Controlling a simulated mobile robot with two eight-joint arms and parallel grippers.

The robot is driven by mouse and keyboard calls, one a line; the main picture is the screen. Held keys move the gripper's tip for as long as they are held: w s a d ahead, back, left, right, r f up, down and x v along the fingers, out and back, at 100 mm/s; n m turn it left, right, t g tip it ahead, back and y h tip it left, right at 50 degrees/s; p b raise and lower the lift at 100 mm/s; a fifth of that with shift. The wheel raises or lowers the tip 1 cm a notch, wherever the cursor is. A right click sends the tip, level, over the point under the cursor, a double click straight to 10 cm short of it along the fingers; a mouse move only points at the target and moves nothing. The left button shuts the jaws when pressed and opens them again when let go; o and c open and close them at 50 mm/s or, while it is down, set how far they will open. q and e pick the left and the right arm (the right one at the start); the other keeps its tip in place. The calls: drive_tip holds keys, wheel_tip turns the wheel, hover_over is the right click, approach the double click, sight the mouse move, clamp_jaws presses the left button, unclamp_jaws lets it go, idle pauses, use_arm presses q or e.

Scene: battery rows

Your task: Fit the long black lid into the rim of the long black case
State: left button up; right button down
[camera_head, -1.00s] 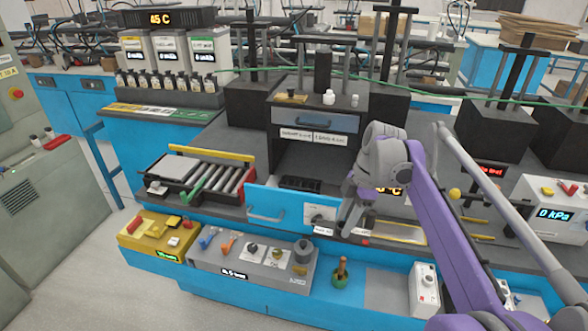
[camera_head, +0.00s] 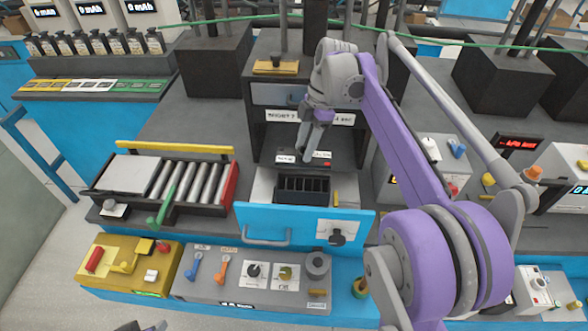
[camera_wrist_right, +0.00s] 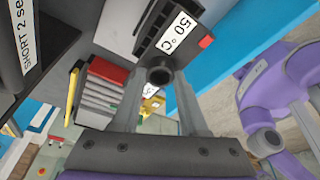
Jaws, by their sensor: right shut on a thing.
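The long black lid (camera_head: 316,162), with white labels and a red square, is in my right gripper (camera_head: 308,155). In the right wrist view, the gripper (camera_wrist_right: 160,82) is shut on the lid's round grey knob, and the lid (camera_wrist_right: 150,28) shows its "50 °C" label. In the head view the lid appears just behind and above the long black case (camera_head: 303,190). The case is slotted inside and sits in the open blue drawer (camera_head: 290,222). Lid and case look apart. A dark sliver at the bottom edge may be my left gripper (camera_head: 148,327); its jaws cannot be made out.
A dark cabinet (camera_head: 262,125) stands behind the drawer. A roller conveyor (camera_head: 185,180) with a red end is left of it. A grey control panel (camera_head: 250,272) and a yellow box (camera_head: 128,263) are in front. A grey instrument box (camera_head: 425,165) stands to the right.

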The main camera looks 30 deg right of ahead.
sight(318, 154)
drive_tip(key=f, duration=0.5)
drive_tip(key=shift+s+f, duration=0.2)
drive_tip(key=shift+s, duration=0.2)
use_arm(q)
drive_tip(key=shift+s+f, duration=0.4)
use_arm(e)
drive_tip(key=shift+w+f, duration=0.15)
drive_tip(key=shift+f, duration=2)
use_arm(q)
drive_tip(key=shift+b, duration=0.3)
use_arm(e)
drive_tip(key=shift+c, duration=2.2)
unclamp_jaws()
drive_tip(key=p+v, duration=0.1)
drive_tip(key=v, duration=1.1)
use_arm(q)
drive_tip(key=shift+w+r, duration=0.25)
drive_tip(key=shift+r, duration=0.45)
